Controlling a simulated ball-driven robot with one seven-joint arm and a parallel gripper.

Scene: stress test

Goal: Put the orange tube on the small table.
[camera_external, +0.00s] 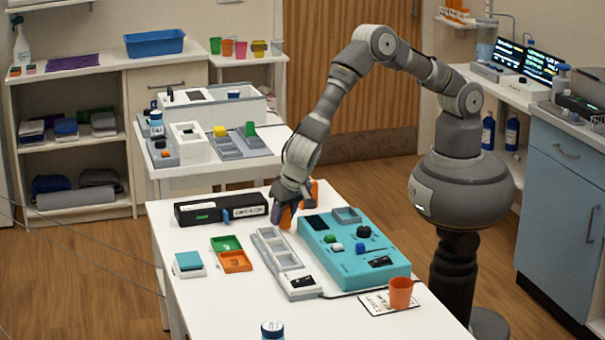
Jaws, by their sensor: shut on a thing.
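My gripper (283,212) is over the near white table, just above the back end of a grey-white tray. It is shut on an orange tube (287,218), which is partly hidden by the fingers and looks roughly upright. Whether the tube's bottom touches the tray cannot be told. More orange shows just right of the wrist; whether it is part of the same thing is unclear. A small white table (246,60) stands at the back wall with several coloured cups on it. A middle white table (180,176) carries grey and white devices.
On the near table (205,310) are a teal device (370,268), a grey-white tray (268,243), a black box (220,208), green and orange trays (232,258), and an orange cup (400,292). Its front left is mostly clear. A blue cabinet (560,200) stands right.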

